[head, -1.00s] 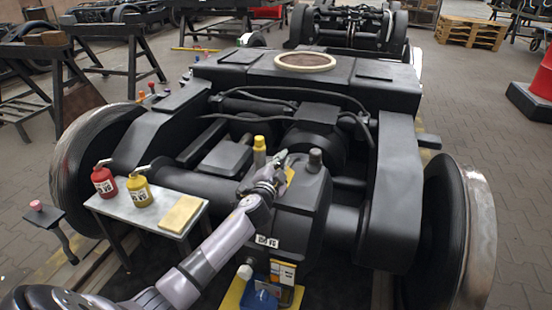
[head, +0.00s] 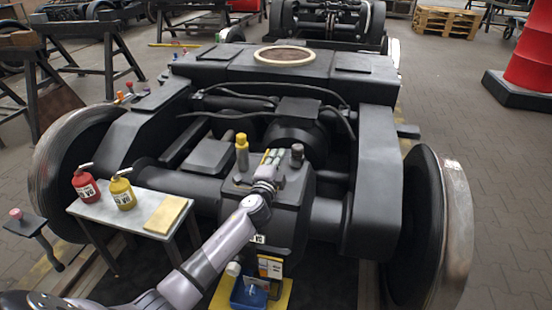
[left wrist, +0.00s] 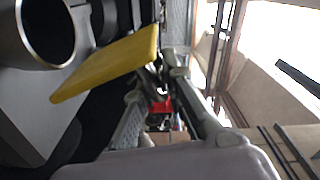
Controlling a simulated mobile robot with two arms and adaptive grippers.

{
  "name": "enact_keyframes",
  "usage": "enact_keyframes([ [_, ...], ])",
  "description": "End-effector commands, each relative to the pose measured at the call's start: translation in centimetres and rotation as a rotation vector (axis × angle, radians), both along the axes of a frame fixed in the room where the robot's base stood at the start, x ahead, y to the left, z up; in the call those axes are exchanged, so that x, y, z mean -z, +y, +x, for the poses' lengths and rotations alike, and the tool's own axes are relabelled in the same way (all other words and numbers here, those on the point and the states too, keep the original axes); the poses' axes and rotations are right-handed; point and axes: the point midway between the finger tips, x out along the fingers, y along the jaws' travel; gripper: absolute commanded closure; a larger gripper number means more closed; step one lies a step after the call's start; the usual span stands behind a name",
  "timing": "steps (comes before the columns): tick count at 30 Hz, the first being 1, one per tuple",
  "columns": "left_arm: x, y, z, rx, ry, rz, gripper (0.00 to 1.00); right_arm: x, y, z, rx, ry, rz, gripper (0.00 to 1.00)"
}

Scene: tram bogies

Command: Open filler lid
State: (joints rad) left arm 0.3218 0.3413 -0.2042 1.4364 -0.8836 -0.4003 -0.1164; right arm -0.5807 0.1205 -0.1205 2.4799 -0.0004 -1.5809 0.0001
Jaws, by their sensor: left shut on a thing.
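My left gripper (head: 271,160) is over the top of the black gearbox housing (head: 290,205). It is shut on the yellow filler lid (head: 264,157), of which the head view shows only a small strip. In the left wrist view the yellow lid (left wrist: 112,64) stands out as a tilted flat plate with its edge at the fingers (left wrist: 160,92). Beside it is a round metal neck with a dark opening (left wrist: 45,30), which looks like the filler. In the head view this opening is hidden by my gripper. My right gripper is not in view.
A yellow-topped cylinder (head: 242,150) and a dark capped post (head: 297,153) flank my gripper closely. A small table (head: 130,217) at left holds a red can (head: 86,188), a yellow can (head: 122,194) and a yellow cloth (head: 165,214). A blue container (head: 249,293) stands below the housing.

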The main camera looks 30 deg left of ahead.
Motion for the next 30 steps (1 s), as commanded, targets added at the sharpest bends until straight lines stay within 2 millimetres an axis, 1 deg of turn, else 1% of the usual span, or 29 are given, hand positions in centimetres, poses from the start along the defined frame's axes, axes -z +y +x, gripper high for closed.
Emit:
enact_keyframes([
  [9, -0.24, 0.21, 0.03, -0.004, -0.003, 0.004, 1.0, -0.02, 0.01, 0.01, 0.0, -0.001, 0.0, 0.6],
  [10, -0.24, 0.21, 0.03, -0.004, -0.003, 0.004, 0.89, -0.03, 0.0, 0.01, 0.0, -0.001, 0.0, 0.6],
  [19, -0.38, 0.11, 0.08, -0.001, -0.005, 0.002, 0.69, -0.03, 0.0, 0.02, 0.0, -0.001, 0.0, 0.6],
  [30, -0.07, -0.02, -0.24, 0.0, -0.002, 0.0, 0.69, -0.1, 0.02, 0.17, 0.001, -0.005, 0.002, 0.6],
])
